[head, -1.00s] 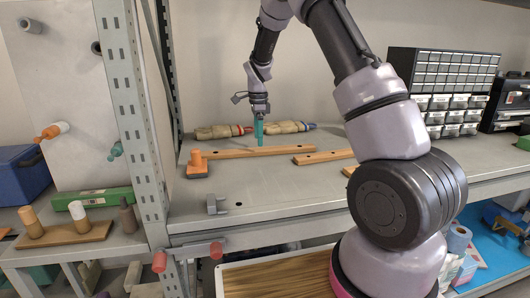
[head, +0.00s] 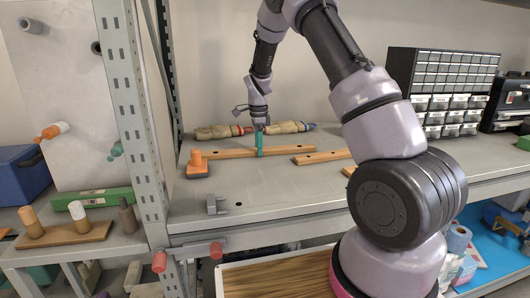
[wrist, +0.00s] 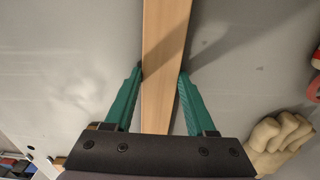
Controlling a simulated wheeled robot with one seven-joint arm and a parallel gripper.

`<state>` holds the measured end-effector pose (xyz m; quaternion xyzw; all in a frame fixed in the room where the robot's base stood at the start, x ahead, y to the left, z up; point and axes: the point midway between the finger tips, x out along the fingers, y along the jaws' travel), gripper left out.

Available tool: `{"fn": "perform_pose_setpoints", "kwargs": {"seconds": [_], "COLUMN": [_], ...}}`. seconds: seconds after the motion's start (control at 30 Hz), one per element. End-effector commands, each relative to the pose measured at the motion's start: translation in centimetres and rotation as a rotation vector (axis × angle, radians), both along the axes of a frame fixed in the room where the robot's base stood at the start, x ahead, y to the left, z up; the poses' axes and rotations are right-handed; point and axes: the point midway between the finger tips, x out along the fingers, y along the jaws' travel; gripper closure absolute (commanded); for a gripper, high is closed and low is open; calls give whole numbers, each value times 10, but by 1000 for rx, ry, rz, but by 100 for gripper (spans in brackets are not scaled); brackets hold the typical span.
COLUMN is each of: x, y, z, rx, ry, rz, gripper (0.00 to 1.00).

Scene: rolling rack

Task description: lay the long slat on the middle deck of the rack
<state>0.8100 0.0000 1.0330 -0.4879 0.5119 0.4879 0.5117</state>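The long slat is a flat light-wood strip (head: 223,153) lying on the rack's upper grey work surface, in front of a pair of gloves. My gripper (head: 259,150) points down at the middle of this slat, its teal fingers low against it. In the wrist view, the slat (wrist: 164,40) runs between the two teal fingertips (wrist: 161,72), one on each side and very near its edges. I cannot tell whether they press on it. A shorter wood strip (head: 322,157) lies to the right. The rack's middle deck cannot be made out for sure.
A perforated upright (head: 130,100) stands left. Drawer cabinets (head: 443,85) stand at the right.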

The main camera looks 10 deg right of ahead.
Motion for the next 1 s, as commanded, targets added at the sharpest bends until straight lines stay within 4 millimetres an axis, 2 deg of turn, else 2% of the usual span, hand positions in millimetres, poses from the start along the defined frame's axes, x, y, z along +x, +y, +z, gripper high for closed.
{"fn": "perform_pose_setpoints", "kwargs": {"seconds": [0.43, 1.0], "x": [1, 1], "y": [0, 0], "z": [3, 47], "rx": [0, 0], "ry": [-2, -2], "rz": [0, 1], "gripper": [100, 100]}}
